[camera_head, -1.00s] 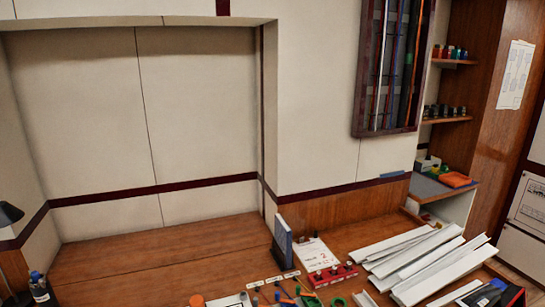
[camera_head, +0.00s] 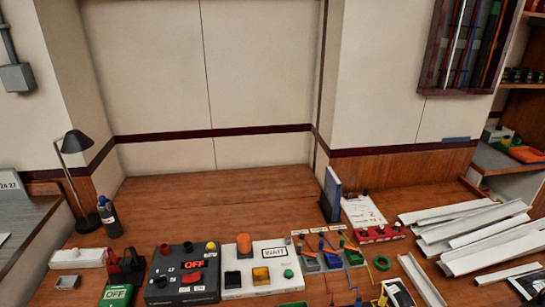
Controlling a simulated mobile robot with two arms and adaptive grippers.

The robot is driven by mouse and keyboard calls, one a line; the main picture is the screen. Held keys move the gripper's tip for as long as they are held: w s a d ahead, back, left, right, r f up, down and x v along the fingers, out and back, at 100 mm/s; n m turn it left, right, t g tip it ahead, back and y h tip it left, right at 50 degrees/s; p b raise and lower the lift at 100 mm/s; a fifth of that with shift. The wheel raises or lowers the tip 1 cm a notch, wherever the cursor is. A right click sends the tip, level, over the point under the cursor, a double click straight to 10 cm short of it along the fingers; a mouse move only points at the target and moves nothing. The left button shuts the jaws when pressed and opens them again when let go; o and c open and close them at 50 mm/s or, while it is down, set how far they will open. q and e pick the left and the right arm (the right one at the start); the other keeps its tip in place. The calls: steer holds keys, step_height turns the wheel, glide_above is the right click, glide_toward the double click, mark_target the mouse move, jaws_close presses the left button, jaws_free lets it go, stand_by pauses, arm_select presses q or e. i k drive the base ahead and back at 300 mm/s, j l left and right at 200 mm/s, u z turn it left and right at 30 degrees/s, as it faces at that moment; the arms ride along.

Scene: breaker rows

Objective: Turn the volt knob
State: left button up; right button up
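I cannot tell which control is the volt knob, because the labels are too small to read. A dark control box (camera_head: 160,297) at the front carries a red OFF display (camera_head: 194,265), a red switch and several small round controls. To its right, a white box (camera_head: 234,292) carries a WAIT display (camera_head: 274,252), an orange cylinder (camera_head: 244,243), a black button, a yellow button and a green button. A red strip (camera_head: 378,236) with dark knobs lies further right. Neither of my grippers is in view.
The wooden desk (camera_head: 220,190) is bare behind the boxes. White trunking strips (camera_head: 480,235) are piled on the right. A black lamp (camera_head: 75,145) and a dark bottle (camera_head: 109,216) stand on the left. A blue upright book (camera_head: 332,194) stands near the wall corner.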

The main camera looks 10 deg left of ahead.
mark_target(161, 281)
steer(key=u, duration=1.1)
